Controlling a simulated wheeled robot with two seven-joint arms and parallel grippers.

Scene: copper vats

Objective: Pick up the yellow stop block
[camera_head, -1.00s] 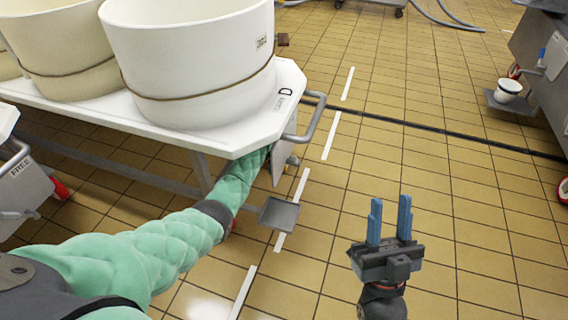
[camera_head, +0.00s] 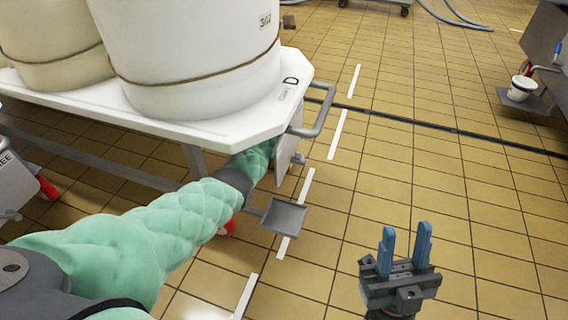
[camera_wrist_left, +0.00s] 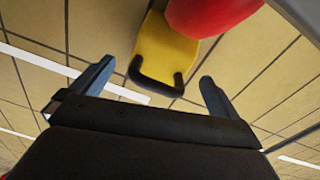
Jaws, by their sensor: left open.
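The yellow stop block (camera_wrist_left: 163,48) shows in the left wrist view, on the tiled floor against a red wheel (camera_wrist_left: 208,12). It has a black handle (camera_wrist_left: 157,84) on the side facing my gripper. My left gripper (camera_wrist_left: 152,88) is open, with its blue fingers on either side of the handle in the picture; I cannot tell the distance. In the head view my left arm reaches under the white cart, and its gripper and the block are hidden there. My right gripper (camera_head: 405,247) is open and empty above the floor at the lower right.
The white cart top (camera_head: 215,128) carries large cream vats (camera_head: 190,45) above my left arm. A grey handle (camera_head: 318,110) and a small grey tray (camera_head: 283,215) stick out from the cart. Another cart with a white bowl (camera_head: 521,88) stands far right. The floor between is clear.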

